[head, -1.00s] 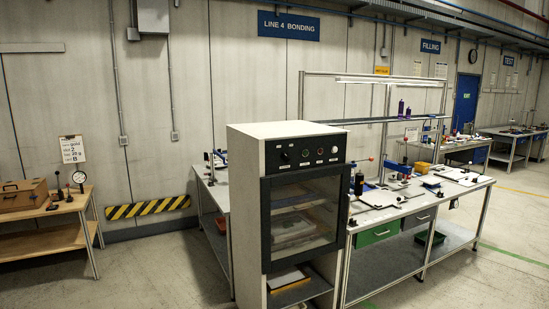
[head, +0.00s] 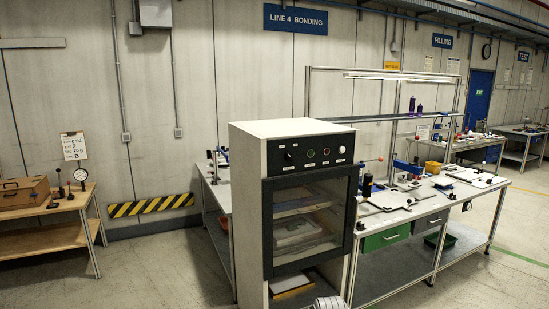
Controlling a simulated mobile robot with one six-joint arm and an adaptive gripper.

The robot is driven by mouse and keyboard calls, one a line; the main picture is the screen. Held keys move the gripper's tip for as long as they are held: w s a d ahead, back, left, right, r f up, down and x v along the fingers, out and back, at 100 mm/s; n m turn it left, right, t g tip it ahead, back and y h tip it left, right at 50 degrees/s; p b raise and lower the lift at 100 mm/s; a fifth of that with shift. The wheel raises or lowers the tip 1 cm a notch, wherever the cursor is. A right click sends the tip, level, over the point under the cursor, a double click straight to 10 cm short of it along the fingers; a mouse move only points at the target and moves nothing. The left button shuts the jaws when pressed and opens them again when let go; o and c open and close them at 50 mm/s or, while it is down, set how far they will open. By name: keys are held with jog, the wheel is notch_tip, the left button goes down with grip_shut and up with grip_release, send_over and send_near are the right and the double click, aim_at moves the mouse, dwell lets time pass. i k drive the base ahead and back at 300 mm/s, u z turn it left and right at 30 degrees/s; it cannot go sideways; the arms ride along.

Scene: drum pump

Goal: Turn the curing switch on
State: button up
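The curing oven (head: 240,200) is a pale cabinet in the middle of the head view, with a dark-framed glass door (head: 308,222). Its black control panel (head: 300,170) runs above the door. A dark knob with a light mark (head: 288,156) sits at the panel's left. To its right are a green-ringed control (head: 310,153), a red one (head: 326,152) and a white one (head: 342,150). Their labels are too small to read, so which is the curing switch, and its setting, cannot be told. My gripper's fingers are not in view.
A workbench (head: 378,240) with tools and drawers adjoins the oven's right side. Another bench (head: 208,190) stands behind its left side. A wooden table (head: 40,240) with a case (head: 25,192) stands far left. The floor (head: 165,270) between table and oven is clear.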

aim_at(288, 156)
jog(key=z, duration=0.2)
jog(key=i, duration=0.85)
jog(key=z, duration=0.75)
